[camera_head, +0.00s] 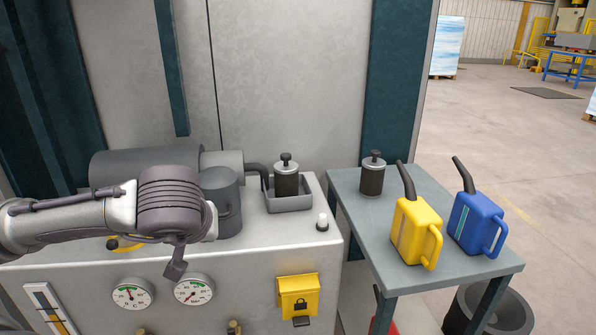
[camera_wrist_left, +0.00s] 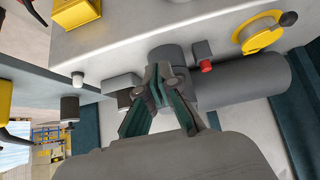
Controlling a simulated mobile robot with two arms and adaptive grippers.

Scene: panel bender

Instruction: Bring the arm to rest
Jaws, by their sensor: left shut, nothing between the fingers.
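My left arm comes in from the left in the head view, its dark ringed wrist above the front of the grey machine top (camera_head: 275,238). The fingers are not clearly seen there. In the left wrist view my left gripper (camera_wrist_left: 163,78) has its fingers drawn together at the tips, with nothing between them. Behind them lies the grey cylindrical motor (camera_wrist_left: 245,80), which also shows in the head view (camera_head: 125,166); I cannot tell the gap. My right gripper is in neither view.
A filter canister (camera_head: 286,178) stands in a grey tray (camera_head: 291,205). A side table (camera_head: 380,240) holds another canister (camera_head: 372,177), a yellow can (camera_head: 414,232) and a blue can (camera_head: 474,225). A yellow lock box (camera_head: 298,295) and gauges (camera_head: 131,293) are on the front panel.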

